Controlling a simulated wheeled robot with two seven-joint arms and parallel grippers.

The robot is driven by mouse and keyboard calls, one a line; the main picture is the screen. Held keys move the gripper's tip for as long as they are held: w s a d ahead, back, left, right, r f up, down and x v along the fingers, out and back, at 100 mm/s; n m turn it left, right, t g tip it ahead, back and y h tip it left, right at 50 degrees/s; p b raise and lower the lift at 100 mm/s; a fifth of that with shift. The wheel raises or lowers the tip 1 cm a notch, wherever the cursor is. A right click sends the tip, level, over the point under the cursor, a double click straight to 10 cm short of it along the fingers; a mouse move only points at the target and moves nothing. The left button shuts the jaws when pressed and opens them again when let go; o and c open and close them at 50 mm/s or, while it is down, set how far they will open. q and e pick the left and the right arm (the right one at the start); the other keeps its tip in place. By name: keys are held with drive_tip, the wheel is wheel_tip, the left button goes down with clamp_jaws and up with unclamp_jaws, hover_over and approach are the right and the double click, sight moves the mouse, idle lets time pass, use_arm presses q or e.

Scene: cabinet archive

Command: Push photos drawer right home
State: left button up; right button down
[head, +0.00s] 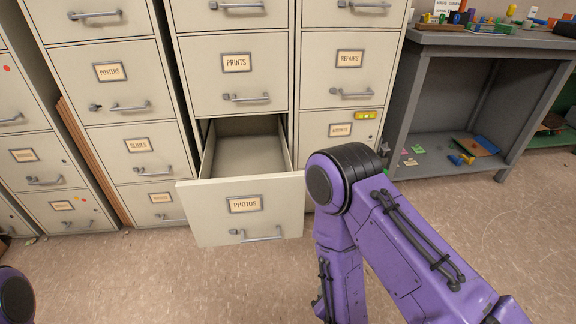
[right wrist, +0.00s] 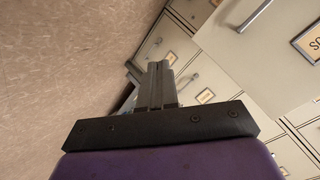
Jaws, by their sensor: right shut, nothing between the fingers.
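The PHOTOS drawer (head: 210,221) is pulled well out of the bottom of a cream filing cabinet in the head view. Its front carries a label and a grey bar handle (head: 258,235). The inside of the drawer (head: 248,155) looks empty. My right arm stands to the right of the drawer front, and its gripper is hidden in the head view. In the right wrist view my right gripper (right wrist: 158,82) is shut and empty, with floor to its left and cabinet fronts ahead and to its right. My left gripper is out of view.
Closed drawers labelled PRINTS (head: 205,85), REPAIRS (head: 317,74) and SLIDES (head: 110,158) surround the open one. A small yellow level (head: 365,115) is on the cabinet at right. A grey workbench (head: 465,40) stands further right. The floor (head: 130,275) in front is clear.

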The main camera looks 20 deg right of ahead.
drive_tip(key=w+a+r+m+t+h+p, duration=0.1)
drive_tip(key=w+a+r+m+t+p, duration=0.2)
drive_tip(key=r, duration=0.7)
drive_tip(key=w+a+r+m+t+h+p, duration=0.1)
drive_tip(key=w+r+m+t, duration=0.4)
drive_tip(key=r, duration=0.6)
drive_tip(key=g+b, duration=0.1)
approach(292, 179)
drive_tip(key=shift+m, duration=0.4)
drive_tip(key=x, duration=0.5)
drive_tip(key=shift+w+d, duration=0.1)
drive_tip(key=shift+w, duration=0.1)
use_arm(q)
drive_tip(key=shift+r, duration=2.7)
use_arm(e)
drive_tip(key=shift+w+d, duration=0.15)
drive_tip(key=shift+w, duration=0.55)
